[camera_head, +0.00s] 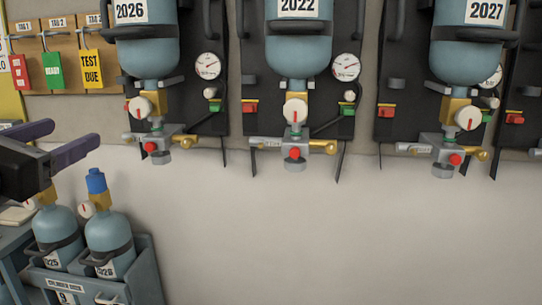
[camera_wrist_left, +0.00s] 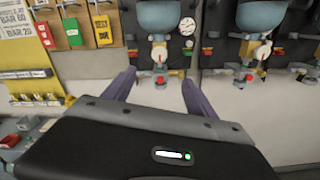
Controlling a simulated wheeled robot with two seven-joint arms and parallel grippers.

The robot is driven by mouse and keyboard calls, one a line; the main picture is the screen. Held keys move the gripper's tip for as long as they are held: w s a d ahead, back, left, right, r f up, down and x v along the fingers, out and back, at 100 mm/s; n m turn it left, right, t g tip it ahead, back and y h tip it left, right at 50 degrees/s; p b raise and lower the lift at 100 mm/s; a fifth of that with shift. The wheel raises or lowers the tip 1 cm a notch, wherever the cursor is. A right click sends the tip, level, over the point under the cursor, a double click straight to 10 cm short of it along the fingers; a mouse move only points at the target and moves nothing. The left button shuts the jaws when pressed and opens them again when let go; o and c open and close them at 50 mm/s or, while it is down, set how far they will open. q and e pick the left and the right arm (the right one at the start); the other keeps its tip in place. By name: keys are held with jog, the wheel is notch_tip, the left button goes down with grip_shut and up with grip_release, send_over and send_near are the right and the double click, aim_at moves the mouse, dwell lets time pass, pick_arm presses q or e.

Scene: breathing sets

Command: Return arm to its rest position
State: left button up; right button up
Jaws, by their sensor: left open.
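My left gripper (camera_head: 72,142) is at the left edge of the head view, above and beside the small cylinders. Its two purple fingers are apart with nothing between them. In the left wrist view the open left gripper (camera_wrist_left: 158,84) points towards the wall with the breathing sets. My right gripper is in neither view.
Breathing sets with blue cylinders labelled 2026 (camera_head: 148,52), 2022 (camera_head: 297,45) and 2027 (camera_head: 468,55) hang on black backplates. A rack (camera_head: 150,270) at lower left holds small cylinders, one with a blue cap (camera_head: 96,181). Coloured tags (camera_head: 92,68) hang on a board. The lower middle wall is bare.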

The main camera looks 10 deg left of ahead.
pick_arm(q)
jog(key=w+d+f+n+g+h, duration=0.1)
jog(key=w+d+n+h, duration=0.25)
jog(key=d+n, duration=0.55)
jog(key=w+d+f+n+h, duration=0.15)
jog(key=d+n+h, duration=0.35)
jog(key=d, duration=0.7)
jog(key=w+d+f+n+g+p, duration=0.1)
jog(key=w+d+f+n+g, duration=0.2)
jog(key=f, duration=0.4)
jog(key=w+d+f+n+p, duration=0.1)
jog(key=w+d+f+n, duration=0.2)
jog(key=d+f+n, duration=0.4)
jog(key=w+d+f+n+g+p, duration=0.1)
jog(key=w+d+f+n+g, duration=0.15)
jog(key=f, duration=0.55)
jog(key=s+f+n+g+y+p, duration=0.3)
jog(key=f+n, duration=0.7)
jog(key=f, duration=1.7)
jog(key=s+a+f+n+g+p, duration=0.2)
jog(key=s+f+g, duration=0.6)
jog(key=s+f, duration=1.1)
jog(key=s+a+n+y, duration=0.1)
jog(key=s+n, duration=0.1)
jog(key=s, duration=0.1)
jog(key=shift+a+f, duration=0.3)
jog(key=shift+a, duration=0.05)
